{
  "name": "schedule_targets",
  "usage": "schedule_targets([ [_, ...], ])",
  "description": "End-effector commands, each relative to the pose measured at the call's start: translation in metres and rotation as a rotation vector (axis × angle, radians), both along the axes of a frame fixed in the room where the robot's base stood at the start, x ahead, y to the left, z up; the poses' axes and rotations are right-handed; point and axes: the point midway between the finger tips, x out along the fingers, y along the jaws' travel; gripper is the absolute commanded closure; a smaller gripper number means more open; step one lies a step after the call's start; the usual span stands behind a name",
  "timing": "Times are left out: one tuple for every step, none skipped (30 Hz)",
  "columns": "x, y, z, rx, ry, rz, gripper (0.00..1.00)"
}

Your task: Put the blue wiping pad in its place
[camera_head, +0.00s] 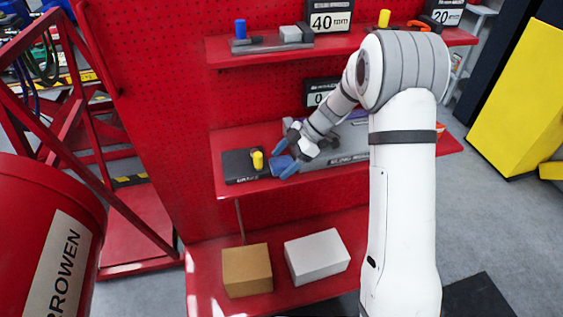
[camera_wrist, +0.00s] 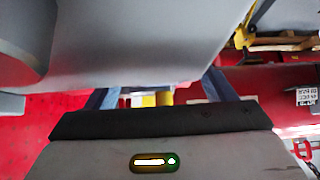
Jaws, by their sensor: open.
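My gripper (camera_head: 278,160) is open over the middle shelf, its blue fingers pointing left toward a black block with a yellow knob (camera_head: 258,160). A flat blue patch (camera_head: 279,167) shows at the fingers in the head view and may be the blue wiping pad. It is close in colour to the fingers, and I cannot tell whether they touch it. In the wrist view my fingers (camera_wrist: 158,92) stand apart, with something yellow beyond them and a grey surface covering the upper left. No pad can be made out there.
The middle shelf (camera_head: 228,140) also holds a long grey tray (camera_head: 345,158), partly behind my arm. Brown (camera_head: 247,270) and white (camera_head: 317,256) boxes stand on the bottom shelf. A red barrel (camera_head: 40,220) stands at left.

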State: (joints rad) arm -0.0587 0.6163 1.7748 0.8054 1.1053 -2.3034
Motion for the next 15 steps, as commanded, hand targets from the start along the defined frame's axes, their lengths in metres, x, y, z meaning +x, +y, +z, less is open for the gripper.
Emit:
schedule_targets([
  [-0.0015,0.0028,-0.0031,-0.001,0.002,0.001,0.24],
  [-0.0018,0.0039,-0.0048,-0.002,0.002,0.001,0.24],
  [-0.0020,0.0048,-0.0064,-0.002,0.002,0.001,0.24],
  [-0.0020,0.0051,-0.0070,-0.001,0.001,0.000,0.24],
  [-0.0020,0.0052,-0.0072,-0.001,0.001,0.000,0.24],
  [-0.0019,0.0051,-0.0074,-0.001,0.000,-0.001,0.24],
  [-0.0019,0.0050,-0.0074,-0.001,0.000,-0.001,0.24],
  [-0.0019,0.0049,-0.0074,-0.001,0.000,-0.001,0.24],
  [-0.0017,0.0049,-0.0073,-0.001,0.000,-0.001,0.24],
  [-0.0017,0.0048,-0.0073,-0.001,0.000,-0.001,0.24],
  [-0.0017,0.0047,-0.0072,-0.001,0.000,-0.001,0.27],
  [-0.0017,0.0047,-0.0071,-0.001,0.001,-0.002,0.30],
  [-0.0017,0.0047,-0.0071,-0.001,0.001,-0.002,0.33],
  [-0.0016,0.0045,-0.0071,-0.001,0.001,-0.002,0.35],
  [-0.0016,0.0045,-0.0070,-0.001,0.001,-0.002,0.38],
])
